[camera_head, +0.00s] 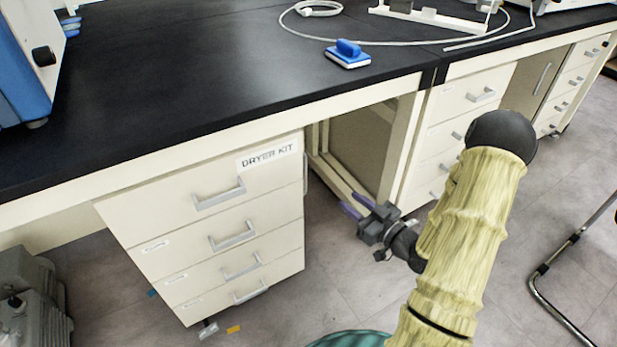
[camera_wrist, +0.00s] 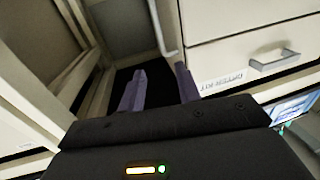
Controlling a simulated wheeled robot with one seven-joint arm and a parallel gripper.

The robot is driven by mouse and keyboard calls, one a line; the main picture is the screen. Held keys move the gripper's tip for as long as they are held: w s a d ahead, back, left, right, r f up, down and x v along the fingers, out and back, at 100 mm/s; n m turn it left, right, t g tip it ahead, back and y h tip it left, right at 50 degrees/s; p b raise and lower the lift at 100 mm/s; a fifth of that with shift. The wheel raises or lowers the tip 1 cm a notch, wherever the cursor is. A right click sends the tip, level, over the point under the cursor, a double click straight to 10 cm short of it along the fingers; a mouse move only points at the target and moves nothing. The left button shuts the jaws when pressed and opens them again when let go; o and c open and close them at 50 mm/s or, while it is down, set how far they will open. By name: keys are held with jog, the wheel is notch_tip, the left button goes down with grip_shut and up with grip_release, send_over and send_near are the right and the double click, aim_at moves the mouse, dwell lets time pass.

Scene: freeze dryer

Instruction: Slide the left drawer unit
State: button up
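The left drawer unit (camera_head: 215,235) stands under the black-topped bench, with a "DRYER KIT" label and several drawers with grey handles. In the wrist view its front (camera_wrist: 240,50) is at the upper right, with the label upside down. A thin upright handle (camera_head: 305,173) is on its right side; a pale bar, apparently this handle, shows in the wrist view (camera_wrist: 157,28). My gripper (camera_head: 354,205) is in front of the gap right of the unit. Its purple fingers (camera_wrist: 159,85) are apart, with nothing seen between them. The bar is beyond the fingertips, not touching as far as I see.
An open knee space (camera_head: 360,150) lies between the left unit and another drawer unit (camera_head: 455,115) at the right. A blue-and-white eraser-like block (camera_head: 347,54) and a white hose lie on the bench (camera_head: 200,70). A grey machine (camera_head: 30,300) stands at lower left; a metal chair frame (camera_head: 545,270) is at right.

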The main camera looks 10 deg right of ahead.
aim_at(306, 167)
jog(key=b+x, duration=0.5)
jog(key=x, duration=1.1)
jog(key=shift+a+f+b, duration=0.1)
jog(key=shift+f+b, duration=0.05)
jog(key=shift+b, duration=0.25)
jog(key=shift+w+a, duration=0.3)
jog(key=shift+w, duration=0.3)
grip_shut()
